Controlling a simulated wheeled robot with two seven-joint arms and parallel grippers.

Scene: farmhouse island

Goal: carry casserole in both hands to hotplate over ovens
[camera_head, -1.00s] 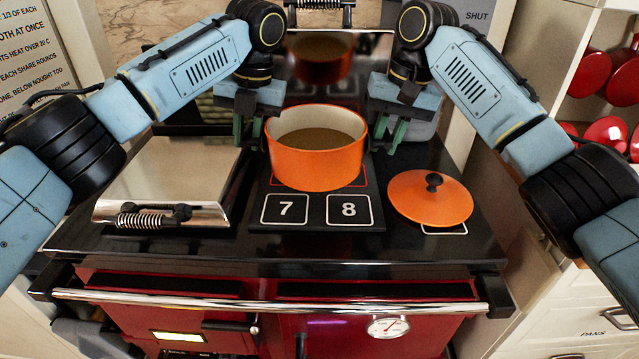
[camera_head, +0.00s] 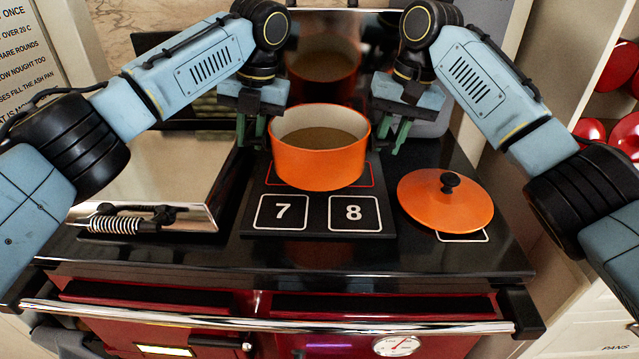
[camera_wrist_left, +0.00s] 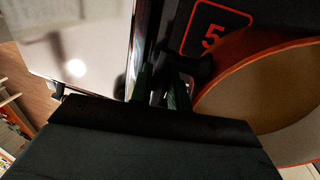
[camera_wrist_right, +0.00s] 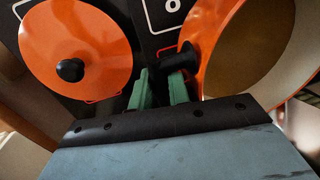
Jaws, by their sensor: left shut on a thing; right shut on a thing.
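The orange casserole (camera_head: 318,165) is open, with brown contents inside. It is upright over the black numbered plate on the range top; I cannot tell whether it touches it. My left gripper (camera_head: 250,140) is shut on its left side, and my right gripper (camera_head: 401,136) is shut on its right side. In the right wrist view the green fingers (camera_wrist_right: 165,90) are at a dark handle (camera_wrist_right: 178,62). In the left wrist view the casserole (camera_wrist_left: 240,85) is right of the fingers (camera_wrist_left: 160,92), and its handle is hard to make out. The numbered hotplate (camera_head: 318,230) shows 7 and 8 in front.
The orange lid (camera_head: 430,208) with a black knob lies right of the plate. A closed silver cover (camera_head: 165,180) with a coiled handle is on the left. A chrome rail (camera_head: 290,325) runs along the front above red oven doors. Shelves with red pans (camera_head: 625,130) stand at right.

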